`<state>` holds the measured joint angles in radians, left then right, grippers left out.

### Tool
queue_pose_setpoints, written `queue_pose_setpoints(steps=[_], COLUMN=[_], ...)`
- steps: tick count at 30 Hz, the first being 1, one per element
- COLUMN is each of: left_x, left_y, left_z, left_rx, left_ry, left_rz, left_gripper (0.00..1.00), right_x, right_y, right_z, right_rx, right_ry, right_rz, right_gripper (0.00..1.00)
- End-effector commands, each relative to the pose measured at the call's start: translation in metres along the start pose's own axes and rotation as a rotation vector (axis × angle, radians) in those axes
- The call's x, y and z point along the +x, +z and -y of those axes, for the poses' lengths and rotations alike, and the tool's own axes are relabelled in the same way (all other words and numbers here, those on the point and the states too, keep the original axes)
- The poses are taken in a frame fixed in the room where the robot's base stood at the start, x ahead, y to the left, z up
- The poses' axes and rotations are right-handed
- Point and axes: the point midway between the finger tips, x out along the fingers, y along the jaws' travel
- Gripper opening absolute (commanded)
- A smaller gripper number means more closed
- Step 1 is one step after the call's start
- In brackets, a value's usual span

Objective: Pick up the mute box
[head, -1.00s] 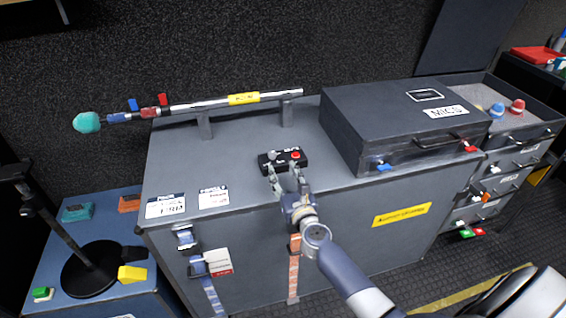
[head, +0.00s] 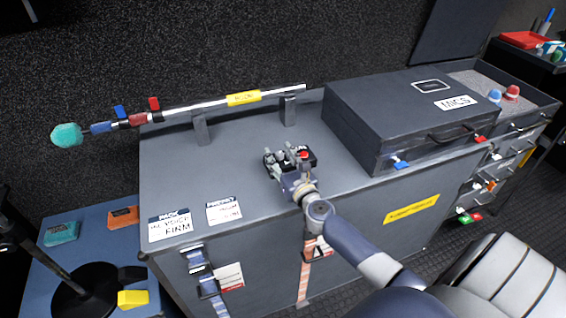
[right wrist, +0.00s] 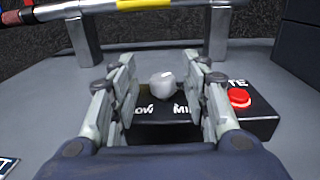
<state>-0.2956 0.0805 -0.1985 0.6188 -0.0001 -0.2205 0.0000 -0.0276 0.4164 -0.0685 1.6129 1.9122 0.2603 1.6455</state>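The mute box (head: 311,160) is a small black box with a red button and a pale knob. It lies on top of the large grey case (head: 250,190). My right gripper (head: 287,157) reaches over it from the front and hides part of it. In the right wrist view, the open fingers (right wrist: 166,100) stand apart on either side of the knob. The right part of the box (right wrist: 262,124), with the red button, extends beyond the right finger. Whether the fingers touch the box cannot be told. My left gripper is not in view.
A microphone pole (head: 215,105) rests on two brackets behind the box. A dark MICS case (head: 365,135) stands to the right. Labelled cards (head: 170,224) lie at the front left. A blue table (head: 85,238) with a black stand is at the left.

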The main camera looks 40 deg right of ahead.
Motion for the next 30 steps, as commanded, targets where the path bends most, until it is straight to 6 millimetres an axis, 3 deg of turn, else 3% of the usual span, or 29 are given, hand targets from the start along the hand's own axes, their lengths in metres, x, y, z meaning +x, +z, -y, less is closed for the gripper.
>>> queue_pose_setpoints(steps=[4, 10, 22, 30], left_x=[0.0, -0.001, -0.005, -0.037], left_y=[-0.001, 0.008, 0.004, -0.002], left_z=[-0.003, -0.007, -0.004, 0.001], left_rx=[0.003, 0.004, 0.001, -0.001], left_ry=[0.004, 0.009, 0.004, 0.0], left_rz=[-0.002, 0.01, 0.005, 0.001], left_gripper=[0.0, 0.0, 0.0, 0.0], right_x=[-0.001, -0.001, 0.0, 0.0], right_y=[-0.002, -0.002, 0.006, 0.05], right_z=[0.001, 0.0, 0.0, 0.0], right_rx=[-0.001, -0.001, -0.002, -0.003], right_ry=[-0.001, -0.001, -0.001, 0.001], right_rz=[-0.004, -0.003, 0.0, 0.002], right_gripper=[0.42, 0.0, 0.0, 0.0])
